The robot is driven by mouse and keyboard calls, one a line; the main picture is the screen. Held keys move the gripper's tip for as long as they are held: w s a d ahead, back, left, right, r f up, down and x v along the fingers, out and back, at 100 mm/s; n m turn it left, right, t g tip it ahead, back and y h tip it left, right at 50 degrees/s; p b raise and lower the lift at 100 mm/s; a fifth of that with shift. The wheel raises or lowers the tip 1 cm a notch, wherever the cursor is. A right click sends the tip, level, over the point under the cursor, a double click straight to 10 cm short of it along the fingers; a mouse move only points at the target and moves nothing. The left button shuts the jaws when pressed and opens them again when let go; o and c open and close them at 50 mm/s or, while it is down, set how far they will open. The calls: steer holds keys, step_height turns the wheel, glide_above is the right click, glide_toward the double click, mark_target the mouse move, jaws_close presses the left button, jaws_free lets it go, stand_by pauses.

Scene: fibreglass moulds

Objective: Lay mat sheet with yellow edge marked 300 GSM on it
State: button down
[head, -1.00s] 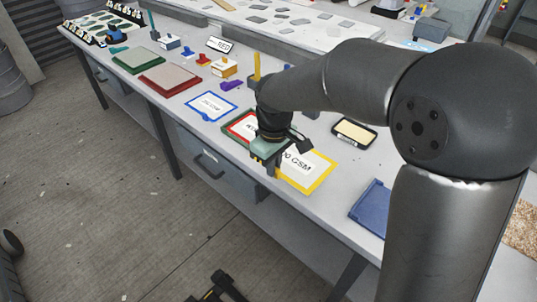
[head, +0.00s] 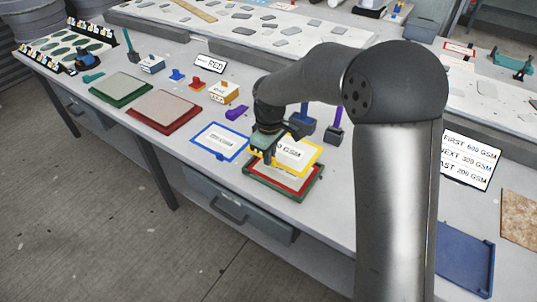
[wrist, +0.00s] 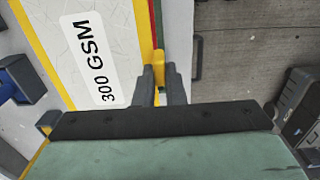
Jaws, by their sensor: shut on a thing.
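The yellow-edged mat sheet marked 300 GSM (head: 303,152) is held by my gripper (head: 262,158) over the far part of a green-edged mould (head: 302,194). A red-edged sheet (head: 283,184) lies in that mould and is partly covered by the yellow-edged one. In the wrist view my gripper (wrist: 160,85) is shut on a yellow tab at the edge of the sheet (wrist: 85,40). Thin red and green strips (wrist: 157,20) show past that edge. I cannot tell whether the held sheet touches what is below.
A blue-edged sheet (head: 220,141) lies left of the mould. Dark blue and purple-topped blocks (head: 333,135) stand behind it. A sign listing 600, 300 and 200 GSM (head: 470,160) and a blue tray (head: 464,262) are at right. The bench right of the mould is clear.

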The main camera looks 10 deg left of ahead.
steer(key=shift+f+b, duration=2.35)
steer(key=shift+f, duration=1.05)
steer(key=shift+g+p, duration=0.3)
steer(key=shift+p, duration=0.35)
steer(key=shift+f, duration=0.2)
steer(key=shift+f+b, duration=0.3)
steer(key=shift+b, duration=0.1)
steer(key=shift+r+g+y+p, duration=0.1)
steer(key=shift+g+y+p, duration=0.3)
steer(key=shift+p, duration=0.5)
steer(key=shift+a, duration=0.1)
steer(key=shift+w+d+r+p, duration=0.2)
steer(key=shift+w+r+p, duration=0.05)
steer(key=shift+r+p, duration=0.3)
